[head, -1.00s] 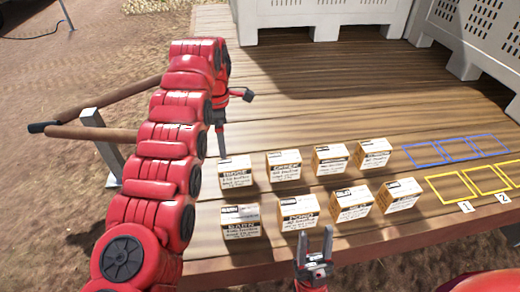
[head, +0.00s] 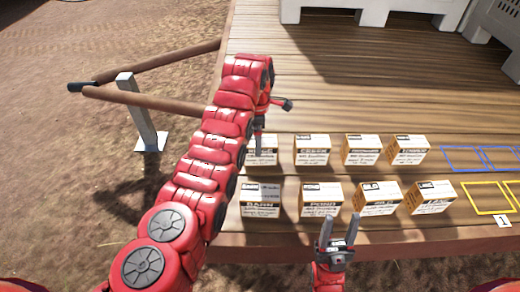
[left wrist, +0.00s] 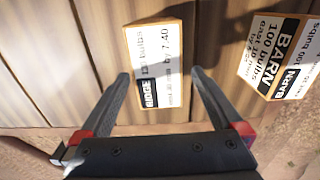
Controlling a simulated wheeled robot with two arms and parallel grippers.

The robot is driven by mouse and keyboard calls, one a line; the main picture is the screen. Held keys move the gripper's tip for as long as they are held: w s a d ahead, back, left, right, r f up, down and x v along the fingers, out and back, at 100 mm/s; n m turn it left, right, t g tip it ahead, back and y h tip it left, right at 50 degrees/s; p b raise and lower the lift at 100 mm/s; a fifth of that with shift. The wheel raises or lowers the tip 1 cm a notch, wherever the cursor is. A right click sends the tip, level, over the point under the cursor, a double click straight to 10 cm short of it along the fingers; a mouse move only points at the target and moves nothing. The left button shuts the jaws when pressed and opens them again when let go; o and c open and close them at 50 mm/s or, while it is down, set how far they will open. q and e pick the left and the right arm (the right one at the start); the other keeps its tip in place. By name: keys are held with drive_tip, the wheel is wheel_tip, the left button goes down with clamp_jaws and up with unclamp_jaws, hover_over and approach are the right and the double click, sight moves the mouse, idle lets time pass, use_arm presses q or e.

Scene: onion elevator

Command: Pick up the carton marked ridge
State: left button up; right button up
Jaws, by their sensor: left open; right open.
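The carton marked ridge (head: 264,158) is a white and tan box at the left end of the back row on the wooden deck. My left gripper (head: 272,124) is open above it, and one finger overlaps the carton in the head view. In the left wrist view, the ridge carton (left wrist: 158,65) lies in the gap between the open fingertips (left wrist: 160,76), with no clear contact. Its label reads RIDGE. My right gripper (head: 340,217) is open and empty, in front of the front row.
The barn carton (head: 261,200) is in front of ridge; it also shows in the left wrist view (left wrist: 288,55). Several similar cartons, including pond (head: 320,199), stand to the right. Blue (head: 461,158) and yellow (head: 488,197) marked squares lie farther right. White crates (head: 372,12) stand behind.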

sight(269, 157)
use_arm(q)
drive_tip(key=f, duration=0.5)
drive_tip(key=shift+w+d, duration=0.15)
drive_tip(key=shift+d, duration=0.2)
clamp_jaws()
